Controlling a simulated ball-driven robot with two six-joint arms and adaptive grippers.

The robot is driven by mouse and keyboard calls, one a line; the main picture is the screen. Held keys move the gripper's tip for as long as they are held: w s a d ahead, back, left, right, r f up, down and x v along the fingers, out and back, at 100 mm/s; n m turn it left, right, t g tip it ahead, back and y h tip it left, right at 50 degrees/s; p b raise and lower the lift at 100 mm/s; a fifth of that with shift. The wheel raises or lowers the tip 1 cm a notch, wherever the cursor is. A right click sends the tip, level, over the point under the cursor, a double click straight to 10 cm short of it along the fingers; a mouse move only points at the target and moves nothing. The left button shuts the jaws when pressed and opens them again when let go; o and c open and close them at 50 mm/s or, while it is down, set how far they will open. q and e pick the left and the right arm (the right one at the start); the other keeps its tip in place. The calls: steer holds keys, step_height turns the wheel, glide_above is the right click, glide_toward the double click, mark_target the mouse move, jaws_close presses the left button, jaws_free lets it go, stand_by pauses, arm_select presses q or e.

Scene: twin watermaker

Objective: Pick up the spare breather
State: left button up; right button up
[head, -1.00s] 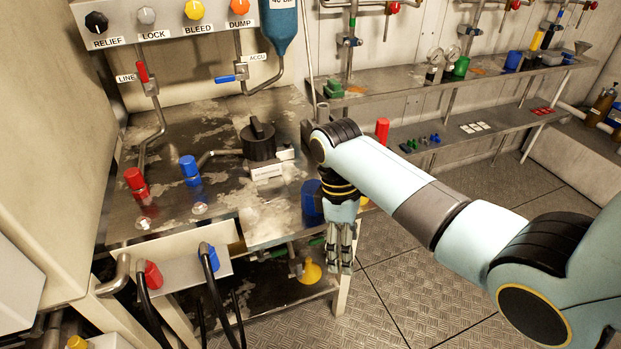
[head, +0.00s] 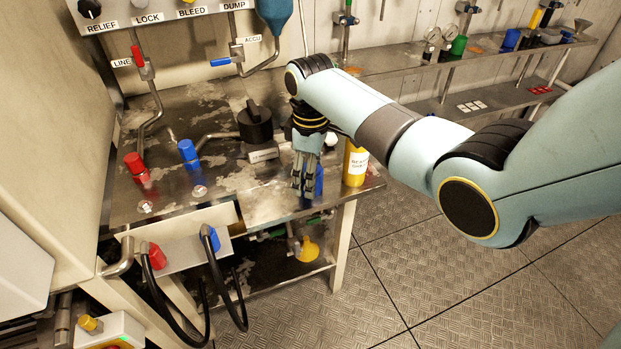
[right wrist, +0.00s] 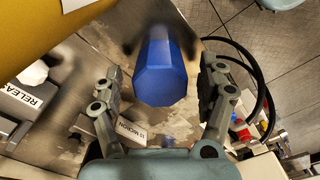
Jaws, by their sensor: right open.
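No label in view reads as breather. A blue faceted piece (head: 320,180) stands on the metal bench near its front right corner, partly hidden behind my right gripper. It also shows large in the right wrist view (right wrist: 162,70). My right gripper (head: 305,192) points down over the bench at this piece. In the right wrist view the fingers (right wrist: 161,82) are open, one on each side of the blue piece, with a gap on both sides. I cannot tell how far down it the fingertips reach. My left gripper is out of view.
A yellow labelled cylinder (head: 355,166) stands close to the right of my gripper; it fills the upper left of the wrist view (right wrist: 60,28). A black-knobbed housing (head: 255,124) is behind left. Red (head: 136,165) and blue (head: 188,153) fittings stand further left. Black hoses hang in front.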

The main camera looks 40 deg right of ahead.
steer(key=shift+f, duration=0.75)
steer(key=c, duration=1.3)
steer(key=shift+o, duration=0.2)
steer(key=shift+r, duration=0.1)
